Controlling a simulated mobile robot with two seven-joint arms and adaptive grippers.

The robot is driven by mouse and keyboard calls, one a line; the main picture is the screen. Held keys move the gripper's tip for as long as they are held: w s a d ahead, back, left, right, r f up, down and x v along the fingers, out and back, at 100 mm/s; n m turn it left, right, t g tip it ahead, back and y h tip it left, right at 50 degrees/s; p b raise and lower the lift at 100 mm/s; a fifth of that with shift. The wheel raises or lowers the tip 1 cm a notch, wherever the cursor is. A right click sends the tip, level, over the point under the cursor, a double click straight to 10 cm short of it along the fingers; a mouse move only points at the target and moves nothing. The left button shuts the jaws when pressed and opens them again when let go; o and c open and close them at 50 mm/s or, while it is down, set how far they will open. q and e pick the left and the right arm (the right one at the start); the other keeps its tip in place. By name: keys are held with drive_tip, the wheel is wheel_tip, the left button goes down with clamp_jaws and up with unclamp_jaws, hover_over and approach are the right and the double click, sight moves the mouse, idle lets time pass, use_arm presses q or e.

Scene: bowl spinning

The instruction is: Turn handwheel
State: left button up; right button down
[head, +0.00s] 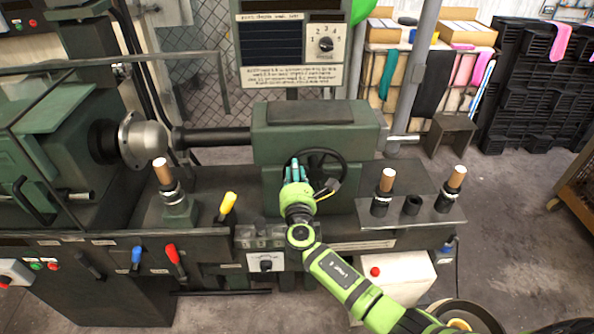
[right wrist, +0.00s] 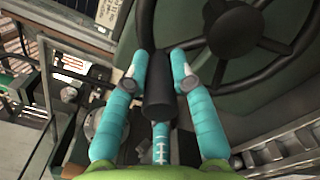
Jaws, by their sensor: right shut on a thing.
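The black handwheel (head: 335,157) is on the front of the green machine's tailstock (head: 310,130), in the middle of the head view. In the right wrist view its rim and spokes (right wrist: 262,45) fill the upper right. My right gripper (head: 297,168) is at the left side of the wheel, hiding part of it. In the right wrist view the teal fingers (right wrist: 158,70) stand on both sides of the wheel's black handle (right wrist: 158,92) and are shut on it. My left gripper is not in view.
Wooden-topped tool posts (head: 386,180) stand on the bench to the right, and another tool post (head: 163,172) to the left. A yellow lever (head: 228,203) rises left of my arm. A control panel (head: 290,45) stands behind the tailstock. A white box with a red button (head: 385,275) is below.

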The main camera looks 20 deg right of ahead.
drive_tip(key=shift+a+f, duration=0.1)
drive_tip(key=c, duration=1)
unclamp_jaws()
drive_tip(key=shift+c, duration=0.2)
drive_tip(key=v, duration=1.2)
drive_tip(key=s+d+f+m+g+y, duration=0.1)
drive_tip(key=s+f+m+g, duration=0.3)
drive_tip(key=f, duration=0.7)
drive_tip(key=s+d+f+m+g+y, duration=0.1)
drive_tip(key=s+f+m+g, duration=0.15)
drive_tip(key=s+f, duration=0.6)
drive_tip(key=s+d+f+m+g+y, duration=0.1)
drive_tip(key=s+f+m+g, duration=0.2)
drive_tip(key=f, duration=1.1)
drive_tip(key=s+f+m+g, duration=0.2)
drive_tip(key=s+f+m, duration=0.2)
drive_tip(key=s, duration=0.6)
drive_tip(key=s+d+f+m+g+y, duration=0.1)
drive_tip(key=s+f+m, duration=0.4)
drive_tip(key=s, duration=0.5)
drive_tip(key=s+d+f+m+g+y, duration=0.1)
drive_tip(key=s+f+m+g, duration=0.3)
drive_tip(key=s, duration=0.6)
drive_tip(key=shift+f+m, duration=0.6)
drive_tip(key=shift+m, duration=0.45)
